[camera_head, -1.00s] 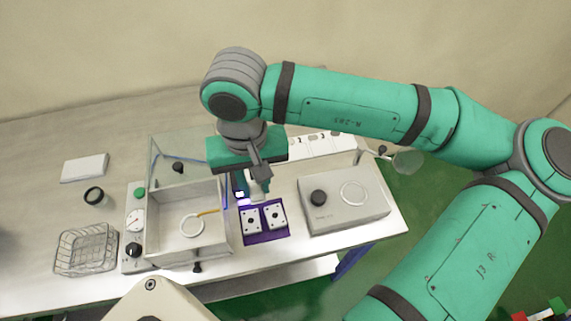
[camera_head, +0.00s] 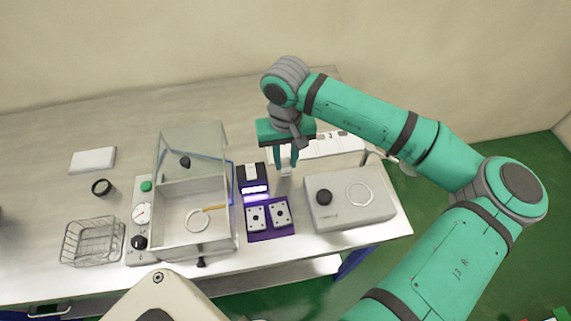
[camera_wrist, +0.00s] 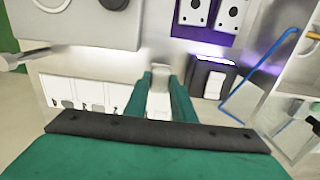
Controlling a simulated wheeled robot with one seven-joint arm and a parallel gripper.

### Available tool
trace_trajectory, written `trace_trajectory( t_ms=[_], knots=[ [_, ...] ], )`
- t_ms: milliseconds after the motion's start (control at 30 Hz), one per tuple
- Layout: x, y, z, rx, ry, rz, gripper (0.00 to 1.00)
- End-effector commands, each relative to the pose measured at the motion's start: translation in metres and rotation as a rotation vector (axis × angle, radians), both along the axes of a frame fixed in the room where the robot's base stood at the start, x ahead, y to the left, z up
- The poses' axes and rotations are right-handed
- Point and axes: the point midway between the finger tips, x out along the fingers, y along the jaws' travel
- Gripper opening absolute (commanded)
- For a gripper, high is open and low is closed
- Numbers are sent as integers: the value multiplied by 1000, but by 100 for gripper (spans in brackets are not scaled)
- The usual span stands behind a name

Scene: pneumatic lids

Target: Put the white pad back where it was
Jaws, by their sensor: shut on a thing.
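My gripper (camera_head: 286,168) points down over the back of the bench, right of the black box with the lit front. It is shut on a small white piece, which I take to be the white pad (camera_wrist: 158,103). The pad shows between the green fingers in the wrist view and is partly hidden by them. A white strip with marked places (camera_head: 325,146) lies along the back right; it also shows left of the fingers in the wrist view (camera_wrist: 75,92). I cannot tell which place the pad came from, nor the exact gap below it.
A black box (camera_head: 253,178) with a glowing front stands beside a purple mat (camera_head: 272,233) carrying two white plates. A clear-lidded chamber (camera_head: 166,218), lid raised, is left of these. A grey unit with a black knob (camera_head: 350,212) stands right. A wire basket (camera_head: 93,241) is far left.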

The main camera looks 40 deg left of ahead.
Motion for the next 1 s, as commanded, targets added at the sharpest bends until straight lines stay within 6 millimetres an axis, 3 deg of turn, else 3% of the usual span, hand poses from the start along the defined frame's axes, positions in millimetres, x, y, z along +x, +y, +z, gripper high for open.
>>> trace_trajectory(
  t_ms=[200,567,600,667,1000],
  knots=[
    [-1,0,-28,-1,2,1,2],
    [-1,0,-31,0,0,1,2],
    [-1,0,-31,0,0,1,25],
    [-1,0,-31,0,0,1,40],
    [-1,0,-30,0,0,1,42]
  ],
)
